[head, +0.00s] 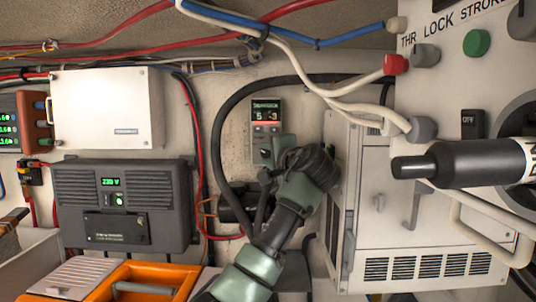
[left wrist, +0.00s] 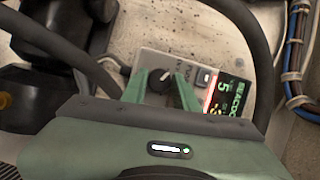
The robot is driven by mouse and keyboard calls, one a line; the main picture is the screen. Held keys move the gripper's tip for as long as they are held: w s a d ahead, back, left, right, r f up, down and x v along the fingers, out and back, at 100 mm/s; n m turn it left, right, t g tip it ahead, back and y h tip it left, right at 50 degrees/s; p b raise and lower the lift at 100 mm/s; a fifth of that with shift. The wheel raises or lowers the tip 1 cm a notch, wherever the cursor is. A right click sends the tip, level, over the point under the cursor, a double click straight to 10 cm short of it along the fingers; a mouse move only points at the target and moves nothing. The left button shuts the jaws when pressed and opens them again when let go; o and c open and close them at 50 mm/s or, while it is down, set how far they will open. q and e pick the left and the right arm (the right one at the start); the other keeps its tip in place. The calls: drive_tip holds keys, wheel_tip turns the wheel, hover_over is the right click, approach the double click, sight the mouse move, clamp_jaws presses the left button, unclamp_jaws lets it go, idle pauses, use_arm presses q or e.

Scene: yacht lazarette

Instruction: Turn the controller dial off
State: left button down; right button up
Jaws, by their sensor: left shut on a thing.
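The controller (head: 267,116) is a small grey unit on the back wall, with a lit display of green and red digits. In the left wrist view the controller (left wrist: 205,75) appears turned sideways, and its round black dial (left wrist: 159,81) has a pale pointer mark. My left gripper (head: 273,152) reaches the lower part of the controller, hiding the dial in the head view. Its green fingers (left wrist: 160,88) stand on both sides of the dial, shut on it. A small switch (left wrist: 203,77) sits between dial and display. My right gripper is not in view.
A thick black hose (head: 222,135) curves close to the controller's left side. A white louvred cabinet (head: 375,210) stands to the right. A grey charger box (head: 125,205) and a white box (head: 107,107) are at left. An orange toolbox (head: 140,272) lies below.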

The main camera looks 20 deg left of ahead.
use_arm(q)
drive_tip(key=shift+n+g, duration=0.3)
drive_tip(key=shift+n, duration=0.4)
drive_tip(key=shift+h, duration=0.3)
drive_tip(key=c, duration=1.1)
unclamp_jaws()
drive_tip(key=shift+w, duration=0.1)
drive_tip(key=shift+s+d, duration=0.3)
drive_tip(key=shift+s, duration=0.1)
drive_tip(key=b+v, duration=0.3)
drive_tip(key=v, duration=0.3)
drive_tip(key=shift+s+d+r+b, duration=0.1)
drive_tip(key=shift+s+d+b, duration=0.15)
drive_tip(key=shift+s+b, duration=0.1)
